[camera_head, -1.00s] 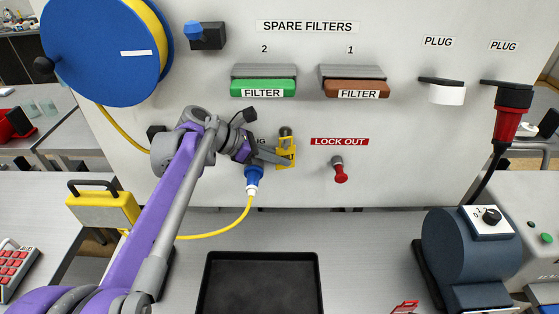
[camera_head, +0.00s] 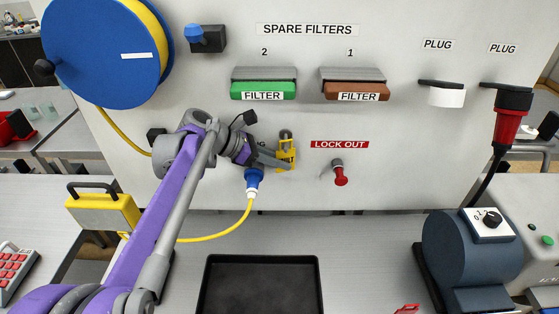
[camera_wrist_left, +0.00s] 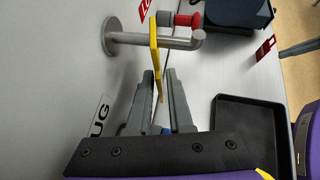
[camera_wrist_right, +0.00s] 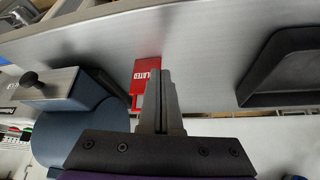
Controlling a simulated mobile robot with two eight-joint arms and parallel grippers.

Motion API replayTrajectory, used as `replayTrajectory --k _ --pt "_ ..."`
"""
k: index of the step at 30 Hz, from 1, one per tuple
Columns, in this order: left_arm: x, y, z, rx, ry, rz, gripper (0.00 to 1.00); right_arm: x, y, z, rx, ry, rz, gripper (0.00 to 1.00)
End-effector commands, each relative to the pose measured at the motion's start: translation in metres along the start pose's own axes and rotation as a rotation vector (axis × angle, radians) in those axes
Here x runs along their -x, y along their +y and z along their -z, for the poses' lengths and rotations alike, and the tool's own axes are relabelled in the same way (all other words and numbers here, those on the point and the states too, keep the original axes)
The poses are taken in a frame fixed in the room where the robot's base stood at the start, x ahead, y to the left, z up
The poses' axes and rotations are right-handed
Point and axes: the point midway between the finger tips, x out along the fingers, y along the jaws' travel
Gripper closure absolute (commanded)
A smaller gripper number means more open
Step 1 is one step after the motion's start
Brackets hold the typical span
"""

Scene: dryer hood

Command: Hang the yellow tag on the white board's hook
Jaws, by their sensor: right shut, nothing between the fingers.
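The yellow tag (camera_head: 287,157) is at the steel hook (camera_head: 285,133) on the white board (camera_head: 400,178). In the left wrist view the hook (camera_wrist_left: 150,39) passes through the upper part of the tag (camera_wrist_left: 154,45), which hangs edge-on between the board and the hook's upturned end. My left gripper (camera_wrist_left: 161,74) is just below the hook, its fingers on either side of the tag's lower part with a narrow gap showing. My right gripper (camera_wrist_right: 159,72) is shut and empty near a red sign; it is outside the head view.
A red knob (camera_head: 340,176) is right of the hook, under the LOCK OUT label. A blue plug (camera_head: 254,178) with yellow cable is below my left gripper. A black tray (camera_head: 262,262) lies below. The red sign (camera_wrist_right: 146,77) and blue motor (camera_head: 470,246) stand at right.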

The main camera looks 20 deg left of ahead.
Motion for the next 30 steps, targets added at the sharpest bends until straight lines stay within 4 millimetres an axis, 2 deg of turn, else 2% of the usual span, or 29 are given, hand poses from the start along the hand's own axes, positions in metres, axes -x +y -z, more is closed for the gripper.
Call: replayTrajectory --k 1,3,13,24,30 --pt "0.000 0.000 0.000 0.000 0.000 0.000 0.70 0.000 0.000 0.000 0.000 0.000 0.000 1.00" --pt "0.000 0.000 0.000 0.000 0.000 0.000 0.60 0.000 0.000 0.000 0.000 0.000 0.000 1.00" --pt "0.004 0.000 0.000 0.001 0.000 -0.001 0.60 0.000 0.000 -0.001 0.000 0.000 0.000 1.00" --pt "0.060 0.000 0.001 0.003 0.000 -0.002 0.60 -0.004 0.000 -0.006 0.000 -0.006 0.000 1.00" --pt "0.074 0.000 0.000 0.000 0.000 0.000 0.60 -0.004 0.000 -0.006 0.000 -0.006 0.000 1.00"
